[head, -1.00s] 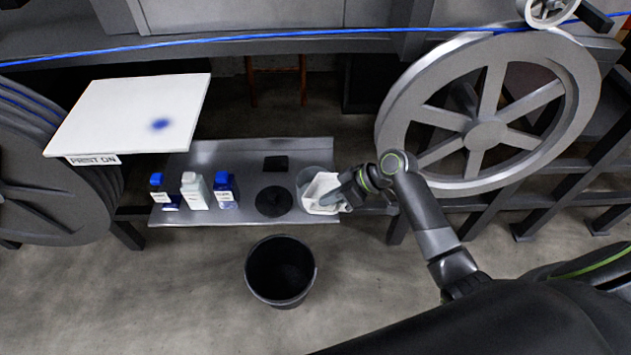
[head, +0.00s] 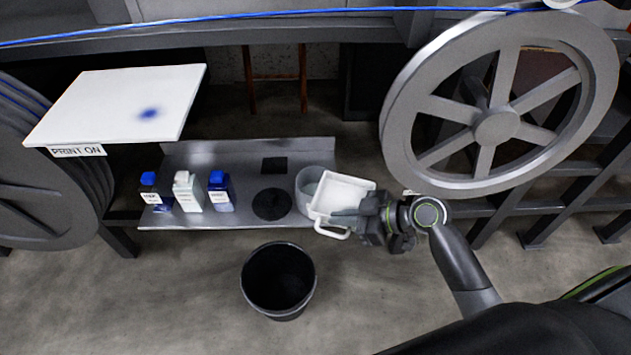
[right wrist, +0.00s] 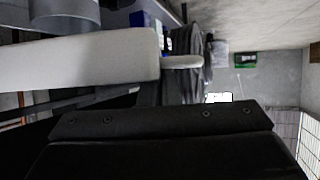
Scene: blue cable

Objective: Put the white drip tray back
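The white drip tray (head: 346,190) is in the head view, a shallow square pan with a loop handle (head: 332,233) at its front left. Its inside faces up toward the head camera. My right gripper (head: 348,217) is shut on its front right edge and holds it at the right end of the metal shelf. The tray overlaps a grey round container (head: 305,190) in the picture; whether they touch is unclear. In the right wrist view the tray (right wrist: 80,58) shows pale and close above the dark finger. My left gripper is out of view.
The metal shelf (head: 235,155) holds several blue- and white-capped bottles (head: 188,193), a black disc (head: 272,204) and a dark square (head: 274,165). A black bucket (head: 279,278) stands on the floor in front. A large spoked wheel (head: 495,127) rises behind my right arm.

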